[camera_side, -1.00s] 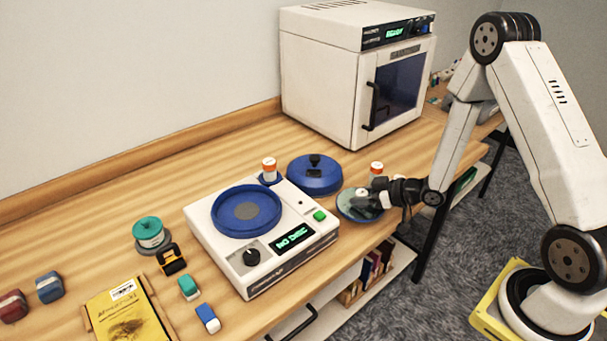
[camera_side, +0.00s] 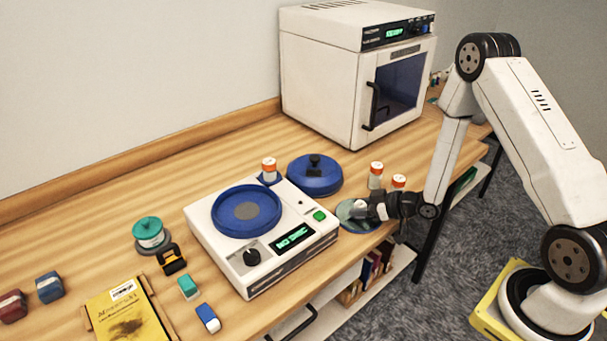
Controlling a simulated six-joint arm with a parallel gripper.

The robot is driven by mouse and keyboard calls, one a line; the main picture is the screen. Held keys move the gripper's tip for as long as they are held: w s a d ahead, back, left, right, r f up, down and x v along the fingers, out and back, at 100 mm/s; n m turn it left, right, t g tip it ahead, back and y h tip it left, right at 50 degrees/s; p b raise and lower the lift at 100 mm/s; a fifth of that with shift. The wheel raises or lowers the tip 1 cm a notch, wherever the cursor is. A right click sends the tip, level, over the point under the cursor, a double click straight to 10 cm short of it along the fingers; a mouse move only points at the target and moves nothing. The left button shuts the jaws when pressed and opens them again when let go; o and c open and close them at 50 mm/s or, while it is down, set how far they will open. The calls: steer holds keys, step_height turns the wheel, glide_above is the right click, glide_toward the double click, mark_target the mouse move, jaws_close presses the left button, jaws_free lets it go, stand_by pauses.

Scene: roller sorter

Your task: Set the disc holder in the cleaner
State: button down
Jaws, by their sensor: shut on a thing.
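My gripper (camera_side: 364,208) is shut on a round, flat greenish dish with a dark blue rim, which I take to be the disc holder (camera_side: 346,222). It is at the table's front edge, right of the white "NO DISC" unit. The gripper hides part of it, and I cannot tell if it touches the table. A white box with a dark-windowed door, which I take to be the cleaner (camera_side: 325,85), stands at the back. Its door looks shut and its green display is lit.
The white unit (camera_side: 259,284) has an empty-looking blue bowl on top. A blue lid (camera_side: 318,181) lies behind it. Orange-capped vials (camera_side: 376,178) stand just behind my gripper. Small blocks and a yellow box (camera_side: 128,315) are at left.

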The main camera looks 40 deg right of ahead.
steer(key=shift+f, duration=0.1)
steer(key=shift+c, duration=1.2)
jaws_free()
steer(key=shift+v, duration=3.9)
steer(key=shift+w+a, duration=0.1)
